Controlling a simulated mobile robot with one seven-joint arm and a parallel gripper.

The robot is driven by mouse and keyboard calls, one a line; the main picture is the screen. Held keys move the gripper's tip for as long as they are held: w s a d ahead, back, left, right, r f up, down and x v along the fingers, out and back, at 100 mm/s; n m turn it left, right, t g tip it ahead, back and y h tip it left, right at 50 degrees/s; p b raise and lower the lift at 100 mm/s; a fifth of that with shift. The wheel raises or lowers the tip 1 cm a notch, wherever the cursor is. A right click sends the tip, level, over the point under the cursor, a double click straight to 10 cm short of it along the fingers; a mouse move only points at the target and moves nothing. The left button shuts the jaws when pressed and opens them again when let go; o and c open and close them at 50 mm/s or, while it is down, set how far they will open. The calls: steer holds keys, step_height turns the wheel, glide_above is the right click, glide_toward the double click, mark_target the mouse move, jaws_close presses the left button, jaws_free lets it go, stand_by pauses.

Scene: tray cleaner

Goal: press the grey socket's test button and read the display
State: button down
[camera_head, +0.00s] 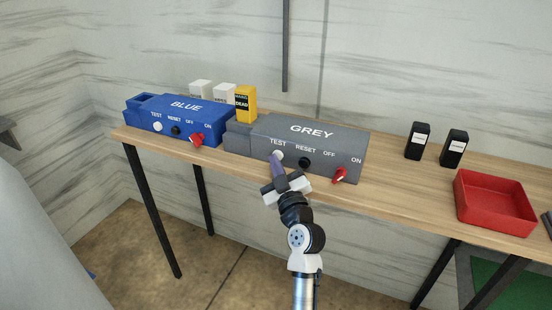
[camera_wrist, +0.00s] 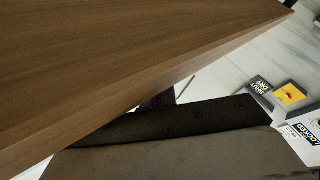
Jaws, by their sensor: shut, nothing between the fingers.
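The grey socket (camera_head: 335,150) stands on the wooden bench with TEST, RESET, OFF and ON lettering. Its white test button (camera_head: 279,154) is partly hidden by my gripper (camera_head: 275,160). My gripper is shut and empty, its tip at the button's front; I cannot tell whether it touches. A black reset button (camera_head: 304,163) and a red switch (camera_head: 340,175) sit to the right. No readable display shows in either view. The wrist view shows the bench top (camera_wrist: 110,65) and its edge, with a dark surface below that I cannot identify.
The blue socket (camera_head: 185,118) stands left of the grey one. Behind them are a yellow block (camera_head: 245,103) marked DEAD and two white blocks (camera_head: 212,92). Two black blocks (camera_head: 435,145) and a red tray (camera_head: 492,222) are to the right. Labelled items (camera_wrist: 288,94) show in the wrist view.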

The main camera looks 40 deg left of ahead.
steer(key=shift+w+d+f, duration=0.1)
steer(key=shift+w+f, duration=0.05)
steer(key=shift+f, duration=0.1)
steer(key=shift+s+d+f, duration=0.2)
steer(key=shift+s, duration=0.35)
steer(key=shift+s+r, duration=0.1)
steer(key=shift+s, duration=0.15)
steer(key=shift+s, duration=0.1)
steer(key=s, duration=0.2)
steer(key=s+d, duration=0.1)
steer(key=s, duration=0.1)
steer(key=shift+s, duration=0.4)
stand_by(0.5)
